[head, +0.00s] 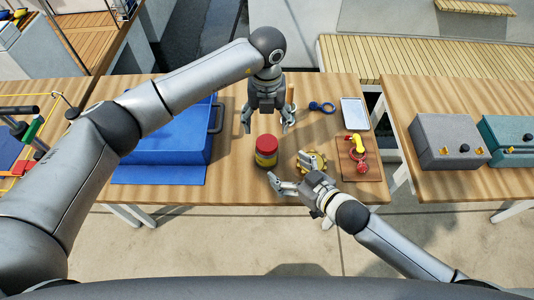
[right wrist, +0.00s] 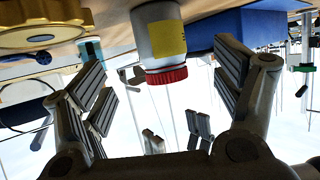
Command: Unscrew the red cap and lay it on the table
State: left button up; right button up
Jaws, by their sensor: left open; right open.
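A jar (head: 265,160) with a yellow label stands upright on the wooden table, its red cap (head: 267,142) on top. The right wrist view is upside down: the jar (right wrist: 160,35) hangs from the top, its ribbed red cap (right wrist: 166,75) pointing down. My left gripper (head: 267,119) is open, pointing down behind and above the cap, with nothing between its fingers. My right gripper (head: 297,203) is open and empty at the near right of the jar. In the right wrist view the jar appears between its spread fingers (right wrist: 165,95), apart from them.
A yellow scalloped wheel (head: 311,161) lies right of the jar. Beyond are a board (head: 373,175) with yellow and red fittings, a blue ring-ended item (head: 321,107) and a pale tray (head: 355,113). A blue case (head: 165,130) stands left. Bare table lies between case and jar.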

aim_at(274, 159)
pick_arm(q)
jog(key=shift+f, duration=0.1)
pick_arm(e)
jog(key=x, duration=1)
jog(key=shift+w+f, duration=0.1)
jog(key=shift+c, duration=0.2)
